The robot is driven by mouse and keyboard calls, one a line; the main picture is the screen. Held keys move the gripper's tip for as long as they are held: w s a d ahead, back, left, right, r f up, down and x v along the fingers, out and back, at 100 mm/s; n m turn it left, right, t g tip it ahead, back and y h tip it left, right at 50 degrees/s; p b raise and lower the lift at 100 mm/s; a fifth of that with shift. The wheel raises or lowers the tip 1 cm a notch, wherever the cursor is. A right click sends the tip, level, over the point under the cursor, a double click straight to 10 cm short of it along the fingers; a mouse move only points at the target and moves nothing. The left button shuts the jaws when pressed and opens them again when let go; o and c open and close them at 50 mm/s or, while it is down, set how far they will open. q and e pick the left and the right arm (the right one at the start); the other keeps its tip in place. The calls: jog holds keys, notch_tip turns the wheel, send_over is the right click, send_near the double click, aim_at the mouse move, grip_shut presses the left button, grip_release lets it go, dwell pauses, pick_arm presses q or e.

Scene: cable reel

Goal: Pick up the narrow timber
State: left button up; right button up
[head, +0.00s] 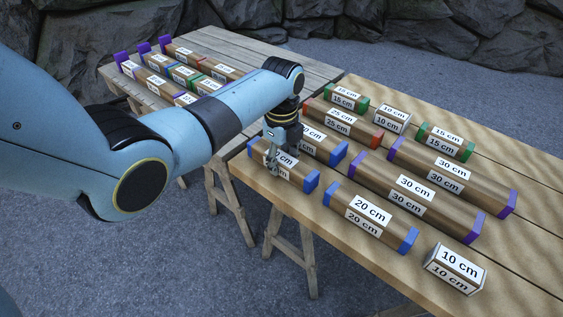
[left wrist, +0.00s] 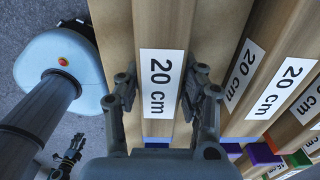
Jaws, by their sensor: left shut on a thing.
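My left gripper (head: 272,158) reaches down at the near left edge of the right-hand table, shut on a brown 20 cm timber with blue ends (head: 295,175). In the left wrist view the fingers (left wrist: 160,95) press on both long sides of this timber (left wrist: 161,28), around its white label. In the head view the gripper hides part of the label. I cannot tell whether the timber is lifted off the table. A dark gripper-like part, likely my right gripper (left wrist: 70,155), shows small at the lower left of the wrist view; its jaw state is unclear.
Another 20 cm timber (head: 322,147) lies close behind. A further 20 cm timber (head: 368,217), 30 cm timbers (head: 415,195) and a 10 cm block (head: 455,268) lie on the right-hand table (head: 535,275). A second table (head: 225,45) behind left holds several timbers.

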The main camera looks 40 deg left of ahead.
aim_at(283, 157)
pick_arm(q)
jog(key=shift+r, duration=0.1)
notch_tip(283, 157, up, 5)
jog(key=shift+w+d+f+p, duration=0.1)
jog(key=shift+d+f+p, duration=0.05)
jog(key=shift+p, duration=0.8)
jog(key=d+r+p, duration=0.1)
jog(key=d+r, duration=0.5)
jog(key=d, duration=0.5)
jog(key=shift+w+d+p, duration=0.15)
jog(key=shift+w+p, duration=0.15)
jog(key=shift+w, duration=0.15)
